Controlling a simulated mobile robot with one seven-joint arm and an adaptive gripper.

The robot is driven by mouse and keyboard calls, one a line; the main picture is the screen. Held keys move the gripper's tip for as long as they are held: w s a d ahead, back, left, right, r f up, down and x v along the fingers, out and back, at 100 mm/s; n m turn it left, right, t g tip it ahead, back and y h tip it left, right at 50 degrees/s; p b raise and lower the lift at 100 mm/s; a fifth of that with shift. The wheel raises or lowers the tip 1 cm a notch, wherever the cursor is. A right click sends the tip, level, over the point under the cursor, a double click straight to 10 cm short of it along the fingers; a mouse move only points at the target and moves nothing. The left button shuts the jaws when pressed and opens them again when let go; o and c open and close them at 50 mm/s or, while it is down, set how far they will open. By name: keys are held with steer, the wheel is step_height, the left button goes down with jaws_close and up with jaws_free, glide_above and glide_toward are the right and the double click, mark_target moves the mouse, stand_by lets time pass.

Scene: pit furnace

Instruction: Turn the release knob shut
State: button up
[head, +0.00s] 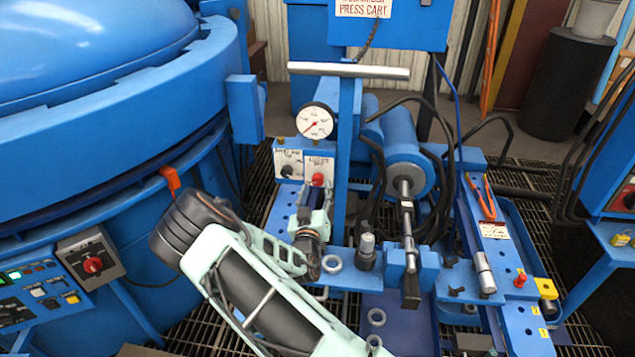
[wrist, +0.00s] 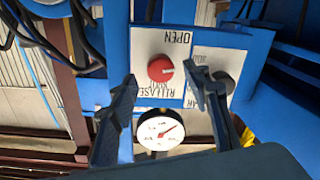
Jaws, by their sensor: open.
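The knob also shows in the head view (head: 318,180), just beyond my gripper (head: 314,208). In the wrist view my gripper (wrist: 160,76) is open, with one finger to the left of the knob and one to the right. The fingers appear apart from the knob, and nothing is between them but the view of the panel. I cannot tell the knob's exact setting.
A round white gauge (head: 315,121) stands above the panel. A T-handle post (head: 346,130) rises close on the right. The large blue furnace (head: 110,110) fills the left.

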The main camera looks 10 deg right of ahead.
mark_target(317, 183)
steer(key=shift+x, duration=2.3)
steer(key=c, duration=1.2)
steer(key=shift+o, duration=0.2)
